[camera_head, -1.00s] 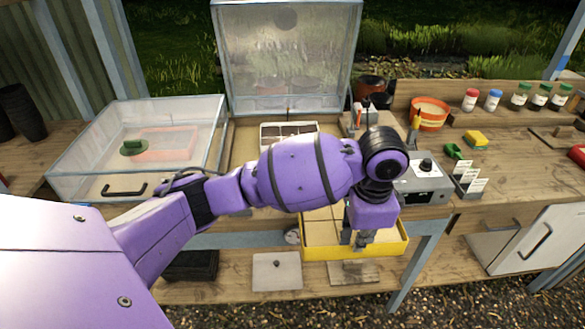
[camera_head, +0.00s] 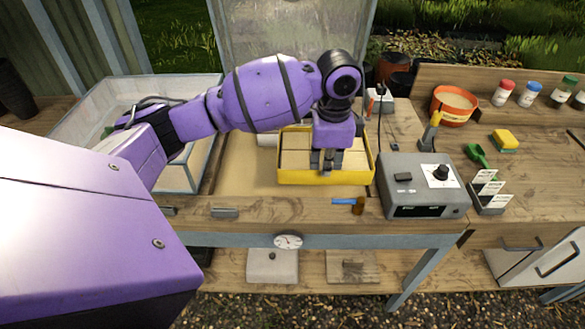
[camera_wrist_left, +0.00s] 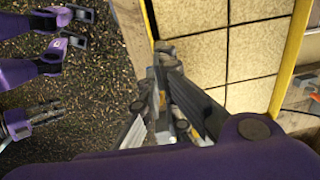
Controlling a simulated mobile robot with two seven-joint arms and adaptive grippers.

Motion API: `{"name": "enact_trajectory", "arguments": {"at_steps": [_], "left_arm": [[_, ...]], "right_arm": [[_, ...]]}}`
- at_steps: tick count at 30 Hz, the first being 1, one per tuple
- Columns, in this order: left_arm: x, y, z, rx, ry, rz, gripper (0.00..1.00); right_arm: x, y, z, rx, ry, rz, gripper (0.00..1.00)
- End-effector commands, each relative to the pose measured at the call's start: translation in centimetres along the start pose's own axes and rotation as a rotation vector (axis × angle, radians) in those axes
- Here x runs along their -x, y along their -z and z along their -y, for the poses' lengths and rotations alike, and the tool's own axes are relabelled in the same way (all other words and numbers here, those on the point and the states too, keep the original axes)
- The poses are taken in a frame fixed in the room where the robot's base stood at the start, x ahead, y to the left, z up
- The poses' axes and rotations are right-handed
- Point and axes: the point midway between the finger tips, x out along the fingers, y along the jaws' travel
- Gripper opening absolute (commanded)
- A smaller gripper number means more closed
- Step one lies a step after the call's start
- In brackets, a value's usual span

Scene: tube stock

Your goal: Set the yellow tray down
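The yellow tray (camera_head: 326,178) holds several square tan blocks. In the head view it is level over the wooden worktop (camera_head: 240,178), between the clear box and the grey device. I cannot tell whether its underside touches the worktop. My left gripper (camera_head: 327,166) comes down from above at the tray's near side. In the left wrist view its fingers (camera_wrist_left: 163,82) are close together at the tray's yellow rim (camera_wrist_left: 150,18), apparently shut on it. The contact is partly hidden. Purple and grey gripper-like parts of mine show at the left of that view; their opening is unclear.
A grey device (camera_head: 420,188) with a knob stands just right of the tray. A blue-handled hammer (camera_head: 350,203) lies on the front ledge. A clear box (camera_head: 75,135) stands left, and a raised clear panel (camera_head: 290,30) behind. Bare worktop shows left of the tray.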

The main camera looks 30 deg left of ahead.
Motion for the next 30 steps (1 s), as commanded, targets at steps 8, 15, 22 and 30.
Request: {"name": "enact_trajectory", "arguments": {"at_steps": [8, 15, 22, 30], "left_arm": [[-2.9, -5.4, 4.0, 0.008, 0.005, 0.002, 0.00], [-7.0, -7.7, 5.5, 0.003, 0.002, 0.000, 0.00], [-8.1, -8.3, 6.1, 0.002, 0.004, -0.003, 0.00], [-11.4, -8.9, 6.2, 0.002, 0.002, 0.000, 0.00]], "right_arm": [[0.3, -0.3, -0.1, -0.002, -0.002, 0.006, 0.40], [0.0, 0.3, 0.0, 0.001, 0.001, -0.005, 0.40], [-0.3, 0.9, 0.1, 0.003, 0.003, -0.015, 0.40], [-0.2, 0.4, 0.0, 0.003, 0.002, -0.008, 0.40]]}}
